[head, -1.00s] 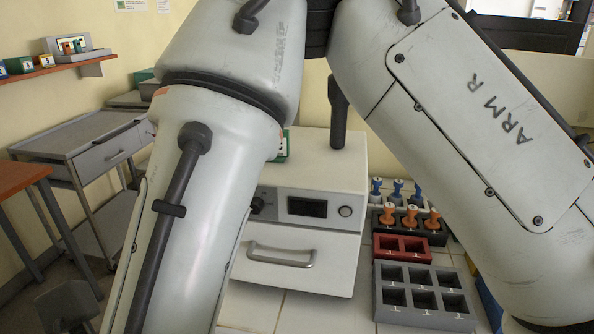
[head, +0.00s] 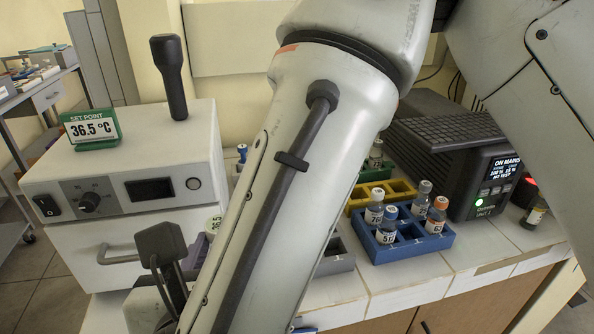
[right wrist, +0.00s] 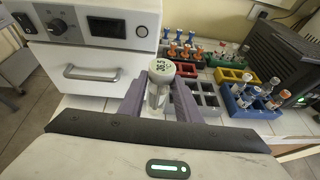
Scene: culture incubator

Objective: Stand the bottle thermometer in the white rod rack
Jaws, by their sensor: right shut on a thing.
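The bottle thermometer, a clear bottle with a round white cap marked 36.5 (right wrist: 161,70), is upright between the purple-grey fingers of my right gripper (right wrist: 156,98), which is shut on it. In the head view its cap (head: 214,224) shows beside my right arm, in front of the incubator; the rest is mostly hidden. The white rod rack (head: 237,171) is largely hidden behind my right arm in the head view, with a blue-handled rod in it. Its blue rods (right wrist: 178,36) show at the back in the right wrist view. My left gripper is not in clear view.
The white incubator (head: 125,185) stands left with a set point sign (head: 92,128) on it. A blue rack (head: 403,250) with bottles and a black device (head: 470,180) stand to the right.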

